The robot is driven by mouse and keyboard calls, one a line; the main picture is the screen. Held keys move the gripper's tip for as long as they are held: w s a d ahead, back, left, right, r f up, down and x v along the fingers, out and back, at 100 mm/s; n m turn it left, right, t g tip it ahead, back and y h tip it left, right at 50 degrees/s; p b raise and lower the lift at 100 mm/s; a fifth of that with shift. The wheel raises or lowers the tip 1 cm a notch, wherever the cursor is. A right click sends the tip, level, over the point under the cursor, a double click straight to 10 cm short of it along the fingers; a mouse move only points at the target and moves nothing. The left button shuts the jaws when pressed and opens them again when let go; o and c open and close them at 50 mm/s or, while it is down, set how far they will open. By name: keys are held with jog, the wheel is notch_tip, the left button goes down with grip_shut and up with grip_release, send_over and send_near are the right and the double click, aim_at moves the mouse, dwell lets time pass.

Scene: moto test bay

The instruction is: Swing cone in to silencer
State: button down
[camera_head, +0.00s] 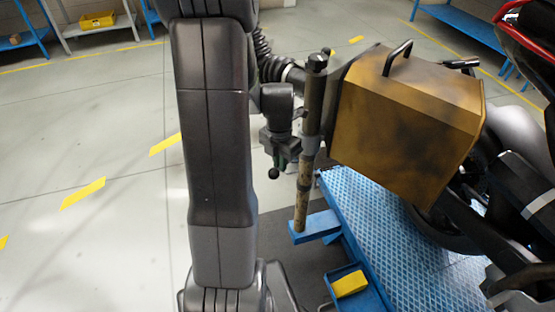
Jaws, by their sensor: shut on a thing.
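The cone (400,125) is a large brownish-yellow boxy hood with a black handle on top. It hangs beside an upright post (302,190), with a black ribbed hose (272,62) behind. Its wide end points right, towards the motorcycle (520,215). I cannot tell for sure which part of the motorcycle is the silencer; a dark pipe with a silver band (540,204) shows at the right edge. My gripper (280,150) is beside the post, left of the cone, shut around a small part near a black ball knob (273,174). The grip itself is mostly hidden.
A blue platform (380,225) lies under the cone and motorcycle. A blue tray with a yellow item (350,284) is at the bottom. The floor at left is clear, with yellow dashes.

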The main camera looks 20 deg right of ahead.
jog(key=shift+s, duration=0.2)
dwell(0.3)
jog(key=c, duration=1.5)
grip_release()
jog(key=shift+r, duration=0.5)
notch_tip(320, 180, up, 13)
jog(key=shift+w, duration=0.15)
jog(key=shift+a+f, duration=0.1)
jog(key=shift+f, duration=0.1)
notch_tip(320, 180, down, 14)
jog(key=shift+r, duration=0.2)
jog(key=shift+r, duration=0.1)
